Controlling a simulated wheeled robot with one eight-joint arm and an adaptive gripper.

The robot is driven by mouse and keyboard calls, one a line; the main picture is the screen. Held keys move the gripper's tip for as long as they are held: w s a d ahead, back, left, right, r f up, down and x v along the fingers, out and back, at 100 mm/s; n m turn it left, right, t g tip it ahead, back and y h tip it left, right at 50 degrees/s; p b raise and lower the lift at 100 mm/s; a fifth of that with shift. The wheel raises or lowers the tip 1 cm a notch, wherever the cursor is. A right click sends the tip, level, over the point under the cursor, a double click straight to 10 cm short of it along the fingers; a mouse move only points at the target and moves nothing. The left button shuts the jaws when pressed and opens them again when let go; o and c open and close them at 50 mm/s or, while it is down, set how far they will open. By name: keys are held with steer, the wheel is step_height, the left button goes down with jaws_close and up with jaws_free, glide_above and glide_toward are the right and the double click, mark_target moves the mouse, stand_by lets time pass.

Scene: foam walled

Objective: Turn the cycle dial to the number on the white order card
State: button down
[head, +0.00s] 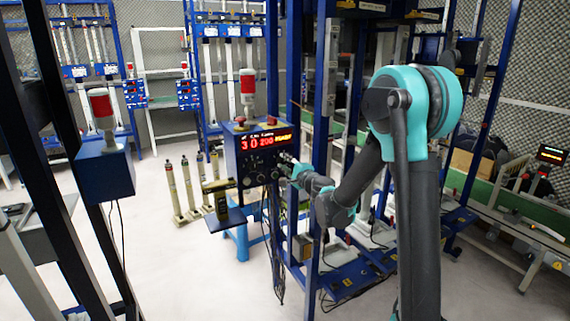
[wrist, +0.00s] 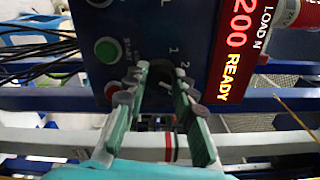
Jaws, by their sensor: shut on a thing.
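A blue control box (head: 262,152) with a lit red and yellow display stands near the middle of the head view. My gripper (head: 287,167) is at the lower right of its front panel. In the wrist view, my gripper (wrist: 161,74) has its two green-sided fingers on either side of a dark dial (wrist: 160,85) and is shut on it. Printed numbers 1 and 2 show beside the dial. Its pointer and the rest of its scale are hidden. I cannot make out a white order card in either view.
A green button (wrist: 107,50) and a red button (wrist: 113,88) sit beside the dial. The display (wrist: 238,45) reads 200 and READY. A blue upright (head: 325,120) stands close right of the box. A small shelf (head: 224,219) juts out below it.

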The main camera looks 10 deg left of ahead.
steer(key=shift+n, duration=0.6)
steer(key=shift+s, duration=0.1)
steer(key=c, duration=1.2)
jaws_free()
steer(key=v, duration=1.2)
